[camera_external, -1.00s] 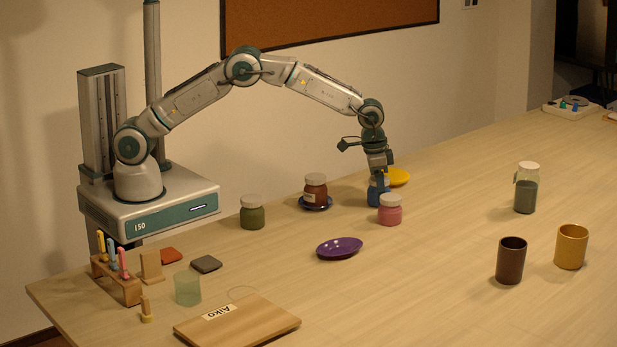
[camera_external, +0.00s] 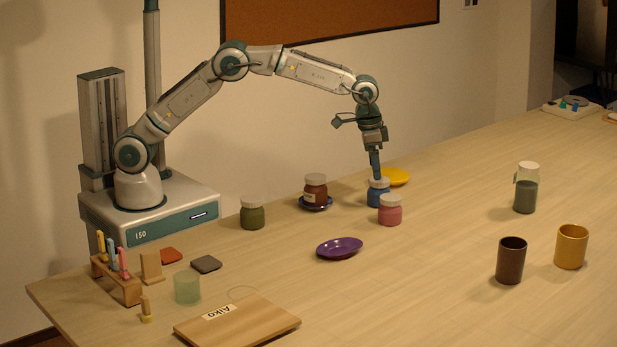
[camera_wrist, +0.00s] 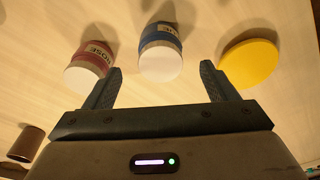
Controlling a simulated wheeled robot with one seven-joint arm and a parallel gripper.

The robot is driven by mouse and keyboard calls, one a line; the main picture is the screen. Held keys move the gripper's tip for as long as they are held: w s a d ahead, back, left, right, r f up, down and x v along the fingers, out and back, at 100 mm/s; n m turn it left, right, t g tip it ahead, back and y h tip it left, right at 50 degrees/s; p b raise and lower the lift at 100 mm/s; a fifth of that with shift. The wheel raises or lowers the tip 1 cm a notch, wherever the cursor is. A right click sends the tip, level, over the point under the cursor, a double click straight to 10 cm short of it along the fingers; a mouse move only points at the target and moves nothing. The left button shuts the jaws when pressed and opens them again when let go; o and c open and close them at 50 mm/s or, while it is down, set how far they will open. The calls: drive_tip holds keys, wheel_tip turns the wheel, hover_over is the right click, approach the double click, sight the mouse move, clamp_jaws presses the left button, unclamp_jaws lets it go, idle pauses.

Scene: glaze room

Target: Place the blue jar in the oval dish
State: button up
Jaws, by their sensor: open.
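The blue jar (camera_external: 378,196) with a pale lid stands upright on the table, behind the pink jar. In the wrist view the blue jar (camera_wrist: 161,36) lies ahead of my fingers, roughly centred between them. My gripper (camera_external: 376,172) is above the blue jar's lid; in the wrist view its two fingers (camera_wrist: 160,86) are apart with nothing between them. A shallow purple dish (camera_external: 340,247), which looks oval, lies empty in front of and to the left of the jars.
The pink jar (camera_external: 390,210) stands close to the blue jar. A brown jar (camera_external: 315,188) sits on a blue dish (camera_external: 326,205); a green jar (camera_external: 252,214) stands left. Two cups (camera_external: 511,262) (camera_external: 571,248) and a glass jar (camera_external: 525,190) stand right. The table between is clear.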

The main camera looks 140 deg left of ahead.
wheel_tip(320, 180, up, 7)
drive_tip(key=shift+s+d+f, duration=0.15)
drive_tip(key=shift+s+d, duration=0.2)
drive_tip(key=shift+d, duration=0.05)
